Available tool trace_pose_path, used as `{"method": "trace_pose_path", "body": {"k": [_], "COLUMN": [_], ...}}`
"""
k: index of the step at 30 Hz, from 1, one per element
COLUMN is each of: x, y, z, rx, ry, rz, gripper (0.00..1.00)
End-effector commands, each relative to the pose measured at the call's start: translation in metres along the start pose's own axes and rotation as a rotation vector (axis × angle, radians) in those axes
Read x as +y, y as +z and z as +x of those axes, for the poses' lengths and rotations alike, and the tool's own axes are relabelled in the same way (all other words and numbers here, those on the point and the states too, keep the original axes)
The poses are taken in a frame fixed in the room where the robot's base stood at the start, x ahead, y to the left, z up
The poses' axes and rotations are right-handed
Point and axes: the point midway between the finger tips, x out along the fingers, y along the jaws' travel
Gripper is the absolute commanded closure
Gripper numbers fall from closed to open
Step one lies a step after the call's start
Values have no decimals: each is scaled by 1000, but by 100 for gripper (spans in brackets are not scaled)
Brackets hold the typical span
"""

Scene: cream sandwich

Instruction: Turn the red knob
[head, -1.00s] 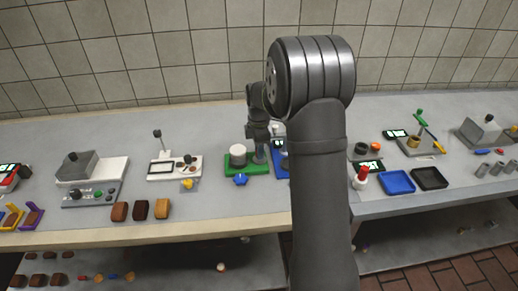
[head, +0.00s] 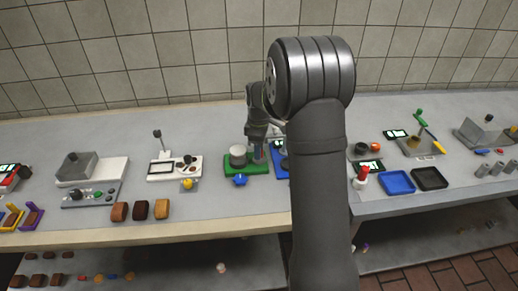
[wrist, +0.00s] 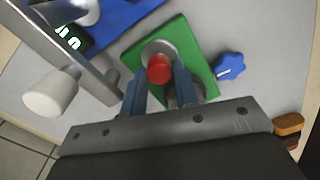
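The red knob (wrist: 159,69) is a short round red cap on a silver disc, on a green board (wrist: 198,62) in the wrist view. My gripper (wrist: 160,78) has two blue-grey fingers, apart, one on each side of the knob. A gap shows between them, and I cannot tell whether either touches the knob. In the head view my gripper (head: 258,150) is low over the right part of the green board (head: 232,171), and the knob is mostly hidden there.
A blue board (head: 281,165) lies close on the right. A white cup-shaped part (wrist: 50,92) is by a metal bar in the wrist view.

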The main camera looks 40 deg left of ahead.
Motion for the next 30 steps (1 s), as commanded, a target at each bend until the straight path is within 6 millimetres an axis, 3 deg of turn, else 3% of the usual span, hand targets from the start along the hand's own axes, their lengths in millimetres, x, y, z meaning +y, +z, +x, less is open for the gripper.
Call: {"method": "trace_pose_path", "body": {"k": [3,16,29,30], "x": [0,2,1,2], "y": [0,0,0,-1], "z": [0,0,-1,-11], "rx": [0,0,-1,0], "ry": [0,5,7,10], "rz": [-1,-36,-419,-423], "gripper": [54,54,54,54]}}
